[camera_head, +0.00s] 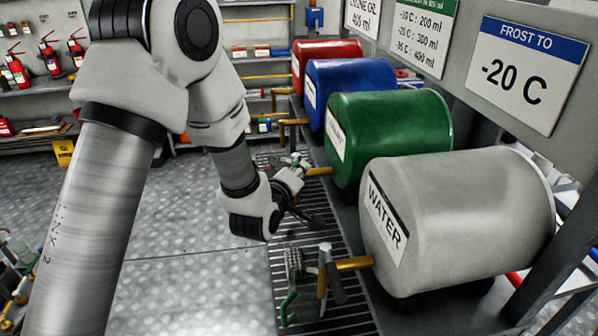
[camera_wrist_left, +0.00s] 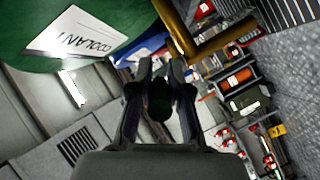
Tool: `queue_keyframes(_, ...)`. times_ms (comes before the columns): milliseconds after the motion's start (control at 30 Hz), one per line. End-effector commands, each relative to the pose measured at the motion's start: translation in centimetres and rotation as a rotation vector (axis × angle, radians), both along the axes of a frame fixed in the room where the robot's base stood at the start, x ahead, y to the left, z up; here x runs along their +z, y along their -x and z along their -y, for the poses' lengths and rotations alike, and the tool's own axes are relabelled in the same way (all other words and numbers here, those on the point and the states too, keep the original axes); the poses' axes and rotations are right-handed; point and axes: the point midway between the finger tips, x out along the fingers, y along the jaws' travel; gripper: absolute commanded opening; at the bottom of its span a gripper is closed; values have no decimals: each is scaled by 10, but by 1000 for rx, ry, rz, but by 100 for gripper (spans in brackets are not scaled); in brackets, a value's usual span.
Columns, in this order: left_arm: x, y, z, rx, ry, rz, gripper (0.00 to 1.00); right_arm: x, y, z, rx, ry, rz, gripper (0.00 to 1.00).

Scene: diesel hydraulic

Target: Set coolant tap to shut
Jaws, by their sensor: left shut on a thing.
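The green coolant drum (camera_head: 395,130) lies on its side in the row, and its coolant label also shows in the wrist view (camera_wrist_left: 75,38). Its brass tap pipe (camera_head: 319,171) comes out at the left, close to my left gripper (camera_head: 298,198). The pipe shows large in the wrist view (camera_wrist_left: 220,40). There my left gripper (camera_wrist_left: 161,70) is shut on a dark, rounded piece (camera_wrist_left: 160,100), which looks like the coolant tap handle. My gripper and wrist partly hide the tap in the head view, so the handle's angle is unclear. My right gripper is out of view.
The white water drum (camera_head: 460,220) with its own tap (camera_head: 345,265) stands nearer. Blue (camera_head: 350,85) and red (camera_head: 325,58) drums are behind. A floor grating (camera_head: 290,250) runs below the taps. A frost sign (camera_head: 525,75) reads -20 C. Open floor lies left.

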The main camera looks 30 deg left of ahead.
Motion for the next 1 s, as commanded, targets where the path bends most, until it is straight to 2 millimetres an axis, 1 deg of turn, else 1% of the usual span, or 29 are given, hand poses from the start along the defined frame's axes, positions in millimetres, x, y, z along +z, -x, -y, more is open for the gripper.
queue_keyframes(167, -1, -3, 3, 43, -6, 0, 0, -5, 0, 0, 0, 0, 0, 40)
queue_keyframes(300, -2, -5, 7, 137, -7, 1, 0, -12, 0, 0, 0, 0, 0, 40)
queue_keyframes(433, 0, -5, 6, 209, -2, 3, 0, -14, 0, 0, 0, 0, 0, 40)
queue_keyframes(733, 1, -4, 5, 224, 1, 4, 0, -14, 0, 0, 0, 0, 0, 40)
queue_keyframes(767, 1, -4, 5, 224, 1, 4, 24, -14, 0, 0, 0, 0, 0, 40)
queue_keyframes(800, 1, -4, 5, 224, 1, 4, 38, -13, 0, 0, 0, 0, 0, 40)
queue_keyframes(833, 1, -4, 5, 223, 1, 3, 43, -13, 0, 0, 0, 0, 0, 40)
queue_keyframes(1000, 1, -4, 5, 223, 1, 2, 43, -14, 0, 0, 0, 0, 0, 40)
